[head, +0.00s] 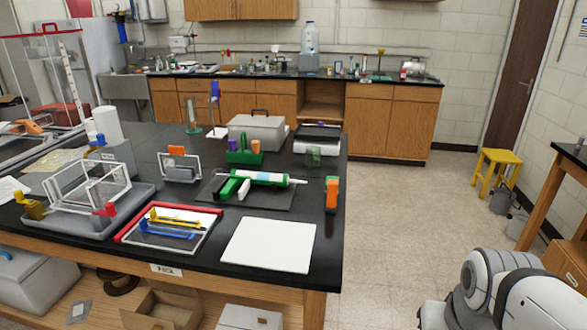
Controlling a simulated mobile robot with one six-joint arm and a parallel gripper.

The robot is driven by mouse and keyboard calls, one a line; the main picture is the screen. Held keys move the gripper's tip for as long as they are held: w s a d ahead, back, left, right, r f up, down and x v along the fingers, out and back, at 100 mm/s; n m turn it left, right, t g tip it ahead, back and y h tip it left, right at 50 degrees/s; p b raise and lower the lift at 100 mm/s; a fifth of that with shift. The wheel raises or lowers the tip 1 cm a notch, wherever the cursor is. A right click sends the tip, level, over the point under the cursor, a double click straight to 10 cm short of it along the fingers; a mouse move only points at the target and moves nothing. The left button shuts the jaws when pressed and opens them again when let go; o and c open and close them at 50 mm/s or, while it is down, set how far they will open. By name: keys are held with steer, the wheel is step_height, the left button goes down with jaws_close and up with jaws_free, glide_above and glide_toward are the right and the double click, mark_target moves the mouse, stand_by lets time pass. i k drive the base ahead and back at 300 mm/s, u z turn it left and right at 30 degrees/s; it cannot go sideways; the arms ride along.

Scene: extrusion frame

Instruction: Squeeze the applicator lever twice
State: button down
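The applicator (262,178) lies on a dark flat mat (282,202) on the black bench top, in the middle of the head view. It has a green body and a pale tube with a green band, its nozzle pointing right. Green parts and a small white piece (244,190) show at its near left side. I cannot tell clearly which of these is the lever. My gripper is not in view. Only a rounded grey and white part of my arm shows at the lower right, beyond the bench's right edge and apart from the applicator.
A green caddy (243,155) and a grey box (256,133) stand behind the applicator. An orange tool (332,194) stands near the right edge. A red-edged tray (170,229) and a white sheet (269,245) lie in front. The floor to the right is clear up to a yellow stool (497,160).

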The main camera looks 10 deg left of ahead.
mark_target(245, 187)
steer(key=u, duration=0.25)
steer(key=i, duration=1.05)
steer(key=u, duration=0.5)
steer(key=k, duration=0.9)
steer(key=u, duration=0.2)
steer(key=i, duration=0.9)
steer(key=z, duration=0.1)
